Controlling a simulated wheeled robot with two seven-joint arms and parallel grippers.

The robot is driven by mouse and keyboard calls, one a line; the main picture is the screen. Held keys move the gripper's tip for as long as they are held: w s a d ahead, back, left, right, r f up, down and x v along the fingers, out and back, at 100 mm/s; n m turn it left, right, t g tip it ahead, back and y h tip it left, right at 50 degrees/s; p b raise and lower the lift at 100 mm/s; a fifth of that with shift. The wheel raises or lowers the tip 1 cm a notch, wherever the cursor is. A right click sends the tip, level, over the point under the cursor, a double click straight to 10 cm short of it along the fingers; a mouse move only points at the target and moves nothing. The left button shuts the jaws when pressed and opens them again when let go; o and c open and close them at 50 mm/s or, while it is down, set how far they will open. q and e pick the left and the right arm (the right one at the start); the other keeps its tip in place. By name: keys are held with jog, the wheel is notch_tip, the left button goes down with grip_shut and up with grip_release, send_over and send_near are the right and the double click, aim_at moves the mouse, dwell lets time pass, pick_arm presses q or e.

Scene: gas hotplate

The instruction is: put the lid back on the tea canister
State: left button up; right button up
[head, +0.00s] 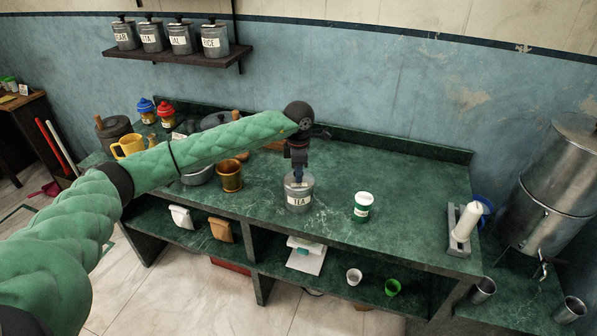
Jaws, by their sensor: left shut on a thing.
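The tea canister (299,199), a grey metal cylinder with a white TEA label, stands upright on the green marble counter (400,215), near its front edge. My left gripper (298,177) points straight down directly over the canister's top. It is shut on the lid (297,184), which is grey and mostly hidden by the fingers. The lid is at the canister's mouth; I cannot tell whether it is fully seated or slightly above the rim. My right gripper is not in view.
A white-and-green tub (362,206) stands right of the canister. A brown mug (230,175) and a yellow mug (128,146) stand to the left. A white candle-like cylinder (465,222) on a grey stand is at the right end. Counter behind the tub is clear.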

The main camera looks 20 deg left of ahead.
pick_arm(q)
jog(key=o, duration=1.5)
jog(key=shift+r, duration=0.2)
jog(key=shift+r+p, duration=0.35)
jog(key=shift+r, duration=3)
jog(key=shift+c, duration=0.4)
grip_shut()
jog(key=shift+f+b, duration=2)
jog(key=shift+f, duration=0.6)
jog(key=shift+r, duration=0.2)
